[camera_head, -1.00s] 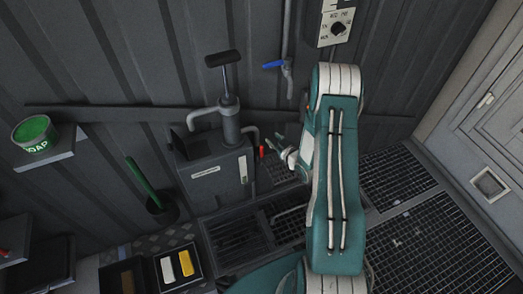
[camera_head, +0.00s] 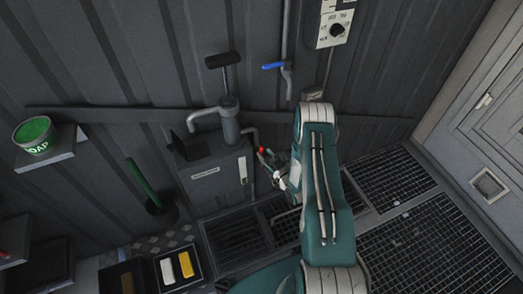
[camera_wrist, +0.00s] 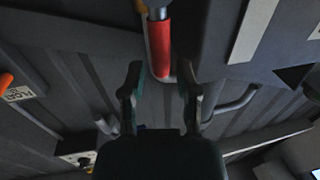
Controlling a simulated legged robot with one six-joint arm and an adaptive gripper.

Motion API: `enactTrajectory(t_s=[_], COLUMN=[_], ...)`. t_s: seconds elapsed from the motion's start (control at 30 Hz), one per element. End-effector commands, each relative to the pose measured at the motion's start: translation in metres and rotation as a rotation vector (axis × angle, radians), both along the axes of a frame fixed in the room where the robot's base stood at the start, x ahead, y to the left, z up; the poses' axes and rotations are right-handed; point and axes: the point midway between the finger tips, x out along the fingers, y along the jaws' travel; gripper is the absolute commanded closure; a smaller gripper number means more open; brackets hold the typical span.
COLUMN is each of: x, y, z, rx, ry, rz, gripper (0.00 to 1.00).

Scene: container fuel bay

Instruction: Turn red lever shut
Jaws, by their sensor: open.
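The red lever (camera_head: 262,151) is on the right side of the grey pump tank (camera_head: 214,176), beside a pipe, in the head view. In the wrist view the red lever (camera_wrist: 159,48) shows large at the top centre. My gripper (camera_head: 277,172) is at the right of the tank, close to the lever. In the wrist view my gripper (camera_wrist: 158,82) is open, its two fingers apart with the lever's end between or just beyond their tips. I cannot tell whether a finger touches it. The lever's joint is partly out of view.
A hand pump (camera_head: 227,104) stands on the tank. A tray with a yellow bar (camera_head: 186,264) and a soap tin (camera_head: 34,132) are left. Grating (camera_head: 389,178) covers the floor at right.

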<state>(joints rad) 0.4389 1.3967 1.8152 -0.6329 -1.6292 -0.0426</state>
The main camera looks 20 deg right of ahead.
Motion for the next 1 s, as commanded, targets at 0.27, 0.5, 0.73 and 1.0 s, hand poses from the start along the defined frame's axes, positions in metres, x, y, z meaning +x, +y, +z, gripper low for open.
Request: enactTrajectory(t_s=[0.27, 0.5, 0.73, 1.0], x=[0.029, 0.030, 0.030, 0.034], y=[0.006, 0.006, 0.006, 0.006], z=[0.000, 0.000, 0.000, 0.000], rx=[0.001, 0.001, 0.001, 0.014], ry=[0.001, 0.001, 0.001, 0.001], rz=[0.001, 0.000, 0.000, 0.000], gripper=[0.59, 0.59, 1.00, 1.00])
